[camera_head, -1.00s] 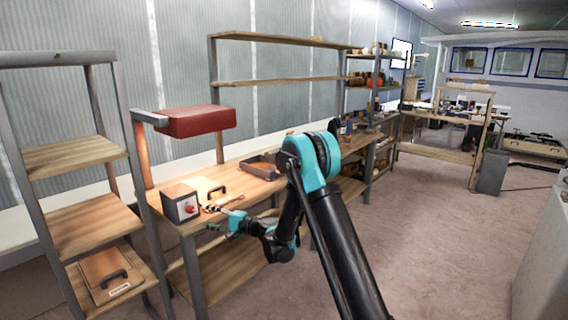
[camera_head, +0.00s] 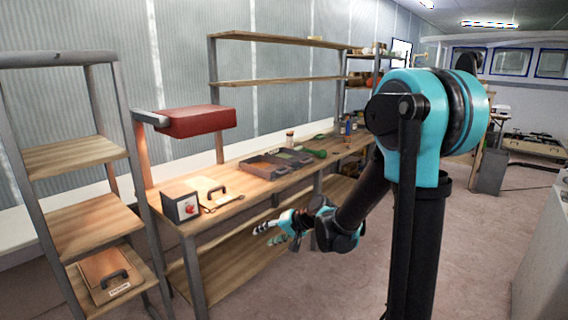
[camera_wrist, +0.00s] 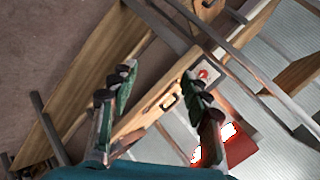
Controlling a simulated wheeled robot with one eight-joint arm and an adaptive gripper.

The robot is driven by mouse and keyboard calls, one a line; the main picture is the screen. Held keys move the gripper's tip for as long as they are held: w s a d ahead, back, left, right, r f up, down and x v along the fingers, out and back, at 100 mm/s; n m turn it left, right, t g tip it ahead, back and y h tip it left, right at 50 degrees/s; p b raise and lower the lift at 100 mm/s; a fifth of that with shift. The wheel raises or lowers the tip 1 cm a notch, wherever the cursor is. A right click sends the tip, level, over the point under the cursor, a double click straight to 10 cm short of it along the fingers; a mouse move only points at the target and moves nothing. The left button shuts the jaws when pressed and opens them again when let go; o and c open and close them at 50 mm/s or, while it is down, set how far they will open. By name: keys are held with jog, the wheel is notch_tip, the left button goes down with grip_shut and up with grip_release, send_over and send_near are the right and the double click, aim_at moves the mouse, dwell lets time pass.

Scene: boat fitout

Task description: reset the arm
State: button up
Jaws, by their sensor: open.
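My gripper (camera_head: 270,232) is open and empty in front of the workbench, below the level of its top in the head view. In the wrist view my gripper (camera_wrist: 158,82) shows two dark green fingers spread apart with nothing between them. My arm rises at the right of the head view, with its large teal joint high and its forearm slanting down to the left.
The wooden workbench (camera_head: 246,204) carries a grey box with a red knob (camera_head: 181,205), a handled board (camera_head: 207,188) and a dark tray (camera_head: 268,167). A red lamp (camera_head: 197,121) overhangs it. A shelf rack (camera_head: 75,156) stands left. Floor (camera_head: 330,290) before the bench is clear.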

jog(key=s+d+f+h, duration=0.3)
jog(key=s+d+h, duration=0.1)
jog(key=s+d, duration=0.6)
jog(key=s+d+f+n+g+h, duration=0.1)
jog(key=s+d+f+h, duration=0.3)
jog(key=s+d, duration=0.7)
jog(key=d+h, duration=0.1)
jog(key=d, duration=0.2)
jog(key=shift+d, duration=0.35)
